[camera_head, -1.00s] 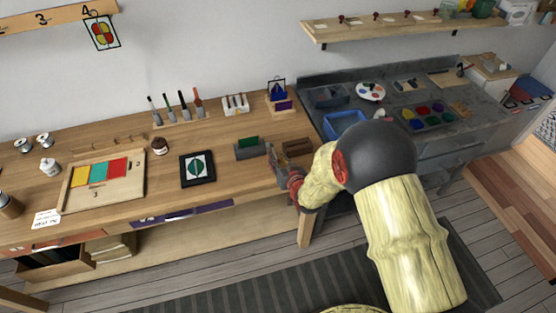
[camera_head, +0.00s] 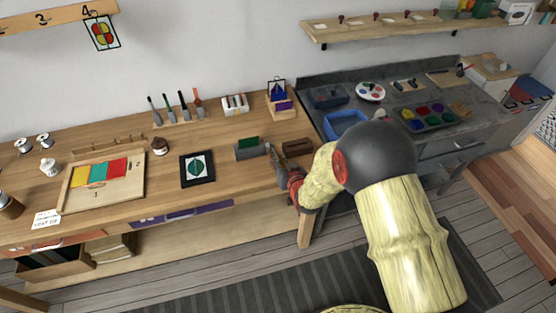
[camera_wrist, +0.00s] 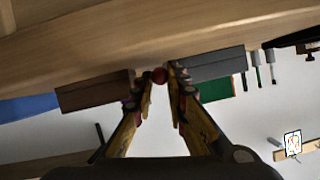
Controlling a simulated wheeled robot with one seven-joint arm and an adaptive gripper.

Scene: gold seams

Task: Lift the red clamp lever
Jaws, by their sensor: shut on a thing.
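The red clamp lever shows as a round red knob (camera_wrist: 159,75) in the wrist view, between the tips of my gripper (camera_wrist: 160,88). My gripper is shut on it. The lever's arm is hidden. The grey clamp block (camera_wrist: 210,66), with a green piece (camera_wrist: 218,90) in it, is just right of the knob. In the head view the grey block (camera_head: 250,153) stands near the bench's front right end, its green piece (camera_head: 249,142) upright. My gripper (camera_head: 271,150) reaches in beside its right end; the lever is too small to make out there.
A brown wooden block (camera_head: 297,147) stands right of my gripper, also close by in the wrist view (camera_wrist: 95,93). A black-framed green leaf picture (camera_head: 197,169) lies left of the clamp. A blue bin (camera_head: 345,123) is on the grey counter. The bench (camera_head: 225,137) is clear behind the clamp.

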